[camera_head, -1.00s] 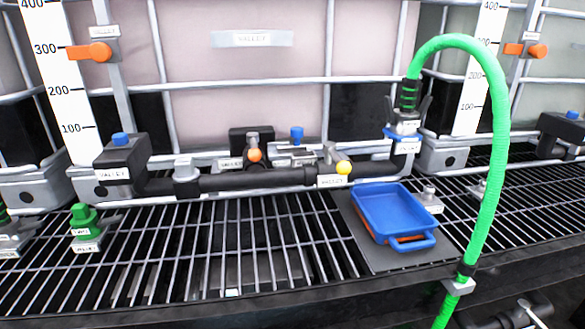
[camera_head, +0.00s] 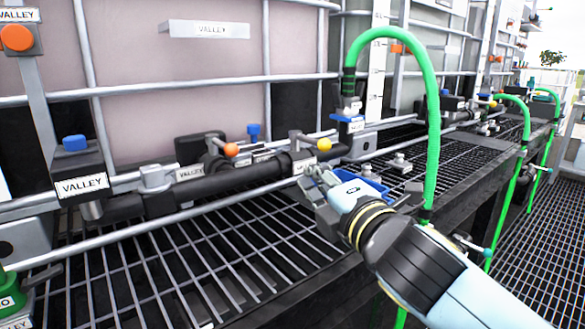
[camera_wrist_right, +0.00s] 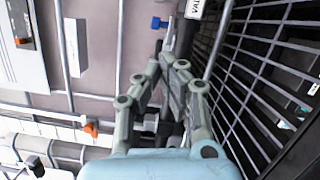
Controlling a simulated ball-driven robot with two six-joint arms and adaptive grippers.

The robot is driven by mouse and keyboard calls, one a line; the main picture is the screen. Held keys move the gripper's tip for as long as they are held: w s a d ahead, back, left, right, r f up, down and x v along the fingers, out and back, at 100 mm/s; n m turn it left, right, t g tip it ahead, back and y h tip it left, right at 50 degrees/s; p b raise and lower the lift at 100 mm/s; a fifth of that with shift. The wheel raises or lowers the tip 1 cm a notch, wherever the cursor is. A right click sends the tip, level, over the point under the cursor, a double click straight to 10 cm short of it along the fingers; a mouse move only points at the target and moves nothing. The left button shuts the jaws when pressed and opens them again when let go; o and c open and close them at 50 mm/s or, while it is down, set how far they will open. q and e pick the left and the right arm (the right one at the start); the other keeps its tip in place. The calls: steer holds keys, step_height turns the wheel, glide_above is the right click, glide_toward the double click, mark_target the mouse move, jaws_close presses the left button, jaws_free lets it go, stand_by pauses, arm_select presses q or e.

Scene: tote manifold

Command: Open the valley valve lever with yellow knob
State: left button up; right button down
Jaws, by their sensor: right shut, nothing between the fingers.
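The valley valve's yellow knob (camera_head: 324,144) sits at the right part of the black pipe manifold (camera_head: 225,178), on a short grey lever. An orange knob (camera_head: 231,149) is to its left on the same manifold. My right gripper (camera_head: 314,180) is shut and empty, just below and in front of the yellow knob, apart from it in the picture. Its closed fingers (camera_wrist_right: 172,62) also show in the right wrist view, where I cannot make out the yellow knob. My left gripper is not in view.
A green hose (camera_head: 433,120) arches right of the knob. A metal rail (camera_head: 185,216) runs in front of the manifold, over an open grating. Blue handles (camera_head: 254,131) stand along the pipes.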

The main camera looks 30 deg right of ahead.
mark_target(309, 140)
steer(key=w+d+r, duration=0.1)
steer(key=w+d, duration=0.4)
steer(key=w, duration=0.5)
steer(key=shift+d, duration=0.2)
steer(key=shift+r, duration=0.15)
steer(key=shift+s+d+n+y+p, duration=0.1)
steer(key=shift+d+n+y+p, duration=0.2)
steer(key=shift+y+p, duration=0.2)
